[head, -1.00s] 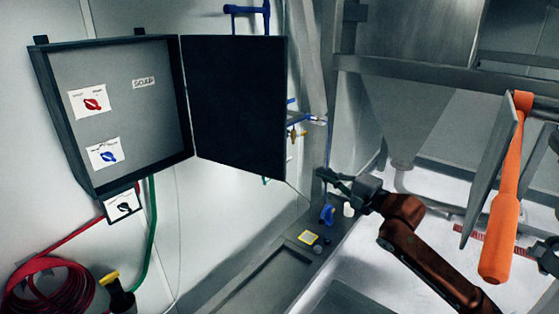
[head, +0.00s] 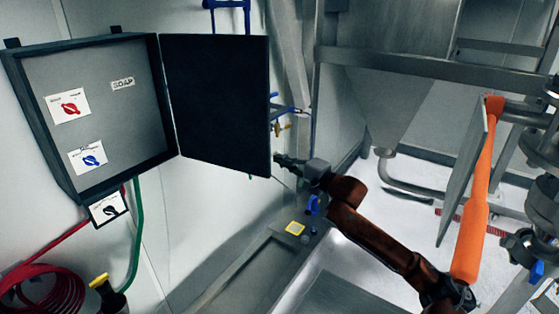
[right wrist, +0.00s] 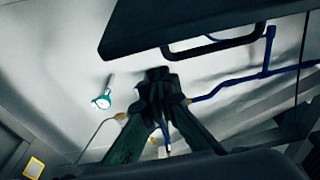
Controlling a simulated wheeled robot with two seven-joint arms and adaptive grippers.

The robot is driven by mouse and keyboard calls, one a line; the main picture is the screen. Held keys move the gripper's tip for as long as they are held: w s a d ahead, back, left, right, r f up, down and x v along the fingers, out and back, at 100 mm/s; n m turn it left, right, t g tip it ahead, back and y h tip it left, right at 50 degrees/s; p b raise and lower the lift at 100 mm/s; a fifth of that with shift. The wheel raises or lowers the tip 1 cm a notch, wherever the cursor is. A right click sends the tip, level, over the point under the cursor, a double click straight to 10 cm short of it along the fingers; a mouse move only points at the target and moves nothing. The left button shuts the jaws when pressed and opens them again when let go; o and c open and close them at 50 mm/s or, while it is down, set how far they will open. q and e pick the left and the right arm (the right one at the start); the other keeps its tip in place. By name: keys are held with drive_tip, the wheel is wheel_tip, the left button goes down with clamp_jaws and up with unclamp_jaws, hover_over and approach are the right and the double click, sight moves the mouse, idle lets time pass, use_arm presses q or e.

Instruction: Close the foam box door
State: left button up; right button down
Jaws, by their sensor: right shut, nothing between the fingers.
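The foam box (head: 98,183) is a dark-framed grey cabinet on the left wall. Its black door (head: 218,110) hangs open to the right, swung out from the hinge side. The inside shows a SOAP label and two cards with red and blue valve symbols. My right gripper (head: 280,160) is shut and empty, by the lower right edge of the door; I cannot tell whether it touches. In the right wrist view its fingertips (right wrist: 158,76) lie below the dark door panel (right wrist: 180,22). My left gripper is not in view.
A red hose (head: 45,290) hangs at lower left. A steel hopper (head: 400,90) and an orange-handled paddle (head: 471,240) stand to the right. A sink-like basin lies below.

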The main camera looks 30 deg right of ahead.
drive_tip(key=shift+s+a, duration=0.7)
drive_tip(key=shift+a, duration=0.25)
drive_tip(key=shift+s+a+r, duration=0.1)
drive_tip(key=shift+s, duration=0.05)
